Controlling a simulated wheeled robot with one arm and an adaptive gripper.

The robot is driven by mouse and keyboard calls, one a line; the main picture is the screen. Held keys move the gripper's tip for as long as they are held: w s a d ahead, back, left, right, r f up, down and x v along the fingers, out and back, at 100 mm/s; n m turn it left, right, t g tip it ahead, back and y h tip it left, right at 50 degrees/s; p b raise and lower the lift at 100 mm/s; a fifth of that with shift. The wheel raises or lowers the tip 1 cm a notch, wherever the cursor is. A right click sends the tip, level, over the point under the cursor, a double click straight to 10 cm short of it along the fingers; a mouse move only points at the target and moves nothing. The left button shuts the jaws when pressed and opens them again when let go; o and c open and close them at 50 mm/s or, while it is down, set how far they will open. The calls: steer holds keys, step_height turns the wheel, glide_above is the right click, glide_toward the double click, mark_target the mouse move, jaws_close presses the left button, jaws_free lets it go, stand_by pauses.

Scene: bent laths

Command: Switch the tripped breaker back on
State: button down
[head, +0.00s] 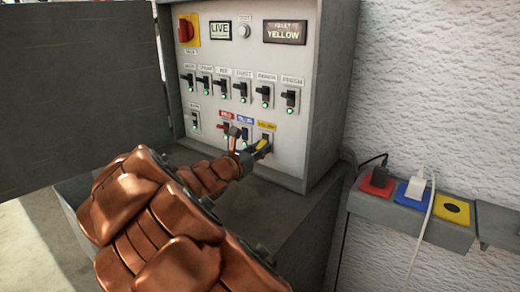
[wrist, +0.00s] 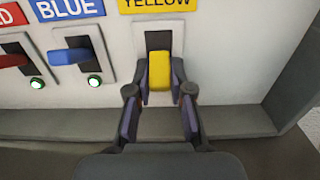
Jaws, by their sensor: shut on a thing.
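A grey breaker panel (head: 260,108) stands open, with a fault display (head: 284,32) that reads FAULT YELLOW. In the wrist view the yellow breaker lever (wrist: 159,72) sits under the YELLOW label and points outward and down. My gripper (wrist: 160,98) has a finger on each side of this lever and is shut on it. In the head view my gripper (head: 256,152) reaches the lower right of the panel. The blue lever (wrist: 72,56) and red lever (wrist: 12,61) stand to the left, each with a green light. No lit light shows below the yellow lever, where my gripper covers part of the view.
Black switches (head: 239,87) with green lights fill the row above. A red-and-yellow rotary switch (head: 187,29) is at the top left. The open panel door (head: 80,100) stands left. Outlets (head: 410,198) with a black plug and a white plug are at the right.

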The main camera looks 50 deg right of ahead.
steer(key=shift+r+p, duration=0.25)
steer(key=shift+p, duration=0.35)
steer(key=shift+a+r+y+p, duration=0.1)
steer(key=shift+r+y+p, duration=0.15)
steer(key=shift+y+p, duration=0.65)
steer(key=r+y+p, duration=0.1)
steer(key=y+p, duration=0.1)
steer(key=p, duration=0.7)
steer(key=shift+a, duration=0.1)
steer(key=y+p, duration=0.2)
steer(key=p, duration=0.2)
steer(key=shift+r+g+p, duration=0.15)
steer(key=shift+g+p, duration=0.15)
steer(key=shift+p, duration=0.3)
steer(key=shift+y+p, duration=0.7)
steer(key=shift+p, duration=0.05)
steer(key=c, duration=1)
jaws_free()
steer(key=shift+c, duration=0.2)
steer(key=shift+a, duration=0.1)
